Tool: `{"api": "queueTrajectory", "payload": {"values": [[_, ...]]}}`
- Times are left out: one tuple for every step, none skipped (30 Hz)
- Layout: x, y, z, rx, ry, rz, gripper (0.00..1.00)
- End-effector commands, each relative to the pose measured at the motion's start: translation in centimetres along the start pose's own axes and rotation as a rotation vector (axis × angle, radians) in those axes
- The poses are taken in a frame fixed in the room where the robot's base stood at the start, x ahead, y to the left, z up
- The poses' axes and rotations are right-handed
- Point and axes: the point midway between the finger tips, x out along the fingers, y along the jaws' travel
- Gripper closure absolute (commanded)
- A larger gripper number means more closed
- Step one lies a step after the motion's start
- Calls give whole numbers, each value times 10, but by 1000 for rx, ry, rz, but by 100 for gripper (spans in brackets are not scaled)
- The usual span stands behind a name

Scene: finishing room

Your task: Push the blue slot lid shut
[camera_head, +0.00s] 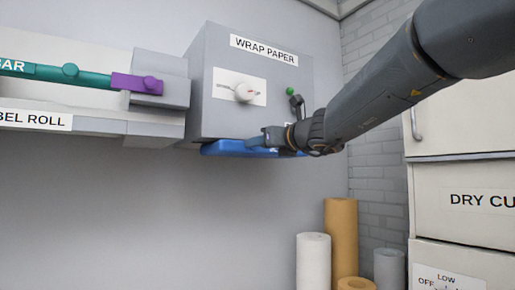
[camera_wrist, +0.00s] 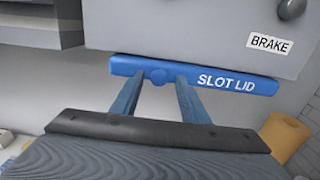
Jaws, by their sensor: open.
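The blue slot lid (camera_head: 225,148) is a flat bar along the bottom edge of the grey wrap paper box (camera_head: 207,85). I cannot tell whether the fingertips touch the lid.
A teal bar with a purple end (camera_head: 137,84) is at left. Paper rolls (camera_head: 341,225) stand below right, beside white cabinets (camera_head: 460,200). The wall below the box is clear.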

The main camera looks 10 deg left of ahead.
Motion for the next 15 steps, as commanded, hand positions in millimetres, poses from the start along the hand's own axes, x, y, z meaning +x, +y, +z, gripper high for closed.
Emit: {"api": "queueTrajectory", "payload": {"values": [[-9,-1,-1,-2,-2,-1,59],[-14,-1,0,-2,-2,-2,59],[-20,-1,0,-1,-2,-2,59],[-24,-1,0,-2,-2,-2,59],[-29,-1,-1,-2,-2,-3,59],[-34,-2,0,-2,-1,-3,59],[-37,-1,0,-1,-2,-2,59],[-41,-1,0,-1,-2,-2,59],[-44,-1,0,-1,-2,-2,59],[-46,-1,0,-1,-1,-2,59],[-48,-1,0,-1,-1,-2,59],[-50,-1,0,-1,-1,-2,59],[-51,-1,0,-1,-1,-2,59],[-52,-1,0,-1,-1,-2,59],[-52,-1,0,0,-1,-2,59]]}}
